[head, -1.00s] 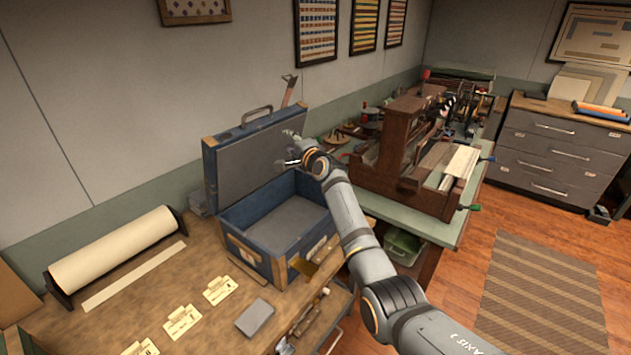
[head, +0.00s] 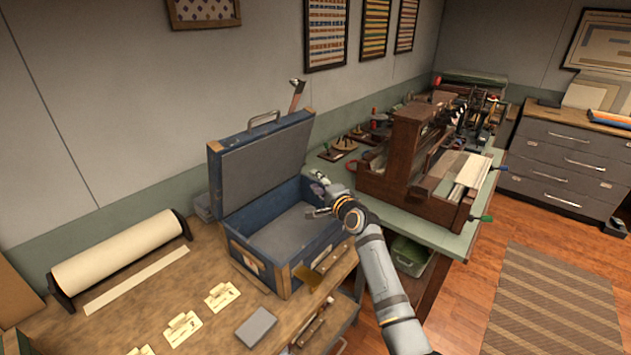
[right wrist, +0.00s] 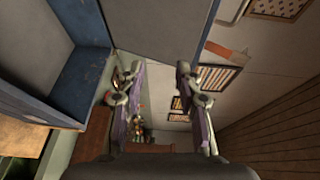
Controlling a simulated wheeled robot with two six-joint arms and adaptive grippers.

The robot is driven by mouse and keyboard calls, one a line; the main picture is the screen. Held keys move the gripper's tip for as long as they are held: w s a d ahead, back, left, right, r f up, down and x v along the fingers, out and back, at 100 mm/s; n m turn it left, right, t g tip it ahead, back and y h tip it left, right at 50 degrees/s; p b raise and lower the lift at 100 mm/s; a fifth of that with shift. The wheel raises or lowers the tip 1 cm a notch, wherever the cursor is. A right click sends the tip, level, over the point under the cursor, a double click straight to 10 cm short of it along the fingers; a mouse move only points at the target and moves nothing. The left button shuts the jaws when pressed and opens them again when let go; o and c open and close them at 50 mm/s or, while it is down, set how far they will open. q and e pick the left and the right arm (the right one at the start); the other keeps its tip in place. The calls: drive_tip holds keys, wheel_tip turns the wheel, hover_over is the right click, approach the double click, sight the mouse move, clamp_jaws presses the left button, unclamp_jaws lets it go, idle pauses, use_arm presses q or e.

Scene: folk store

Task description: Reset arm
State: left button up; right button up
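My right gripper (head: 318,196) is over the right side of the open blue case (head: 240,262), near its right wall. In the right wrist view its two fingers (right wrist: 158,78) stand wide apart with nothing between them. The case's grey-lined lid (head: 268,160) stands raised at the back, and the part of the inside that shows looks empty. In the right wrist view the case's blue wall (right wrist: 75,85) is at the left and a grey panel is beyond the fingers. My left gripper is not in view.
The wooden table (head: 150,310) also holds a paper roll (head: 118,252), several cream cards (head: 183,328) and a grey block (head: 256,327). A wooden loom-like machine (head: 405,160) stands on the green bench (head: 425,220) to the right. Open floor with a striped rug (head: 555,300) lies farther right.

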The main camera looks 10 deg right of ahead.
drive_tip(key=s+d+f+n+g+h, duration=0.15)
drive_tip(key=s+f+n+g, duration=0.65)
drive_tip(key=s+f, duration=1.05)
drive_tip(key=s+d+f+n+g+h, duration=0.1)
drive_tip(key=s+d+n+g+h, duration=0.2)
drive_tip(key=s, duration=1)
drive_tip(key=s+d+f+n+g+h, duration=0.1)
drive_tip(key=s+d+n+g, duration=0.3)
drive_tip(key=s, duration=1)
wheel_tip(320, 180, down, 29)
drive_tip(key=s+d+b, duration=0.2)
drive_tip(key=s+f, duration=1.6)
drive_tip(key=s, duration=0.2)
drive_tip(key=shift+d, duration=0.4)
